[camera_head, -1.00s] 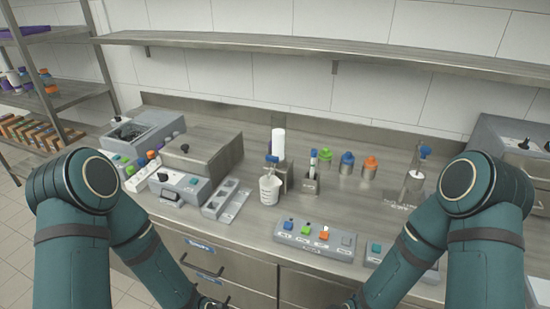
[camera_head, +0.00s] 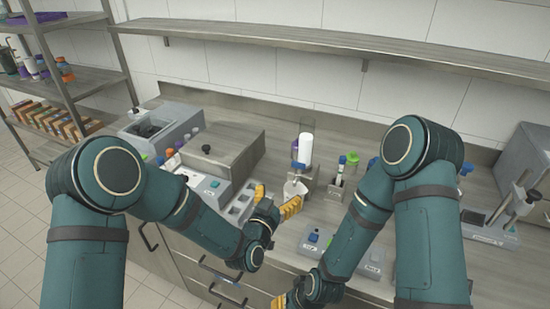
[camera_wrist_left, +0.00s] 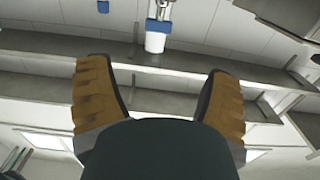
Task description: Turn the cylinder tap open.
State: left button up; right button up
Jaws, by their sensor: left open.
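The cylinder is a white upright tube (camera_head: 305,148) on a grey stand near the back of the counter in the head view. Its blue tap (camera_head: 298,166) sits at the tube's lower end. The tube also shows upside down in the left wrist view (camera_wrist_left: 155,43), with a blue part (camera_wrist_left: 158,26) beside it. A white cup (camera_head: 294,187) stands below the tap, partly hidden. My left gripper (camera_head: 277,203) is open and empty, in front of the cup and apart from the tap. My right gripper (camera_head: 297,296) is low at the bottom edge; its fingers are partly hidden.
A grey box with a lid (camera_head: 215,150) stands left of the cylinder. A small holder (camera_head: 337,188) stands to its right. A button panel (camera_head: 318,248) lies at the front, partly behind my right arm. A long shelf (camera_head: 290,37) runs above the counter.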

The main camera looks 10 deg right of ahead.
aim_at(298, 165)
pick_arm(q)
jog(key=x, duration=1.3)
jog(key=shift+w+d+r, duration=0.2)
jog(key=shift+d+r, duration=0.05)
jog(key=shift+d, duration=0.1)
jog(key=c, duration=1.2)
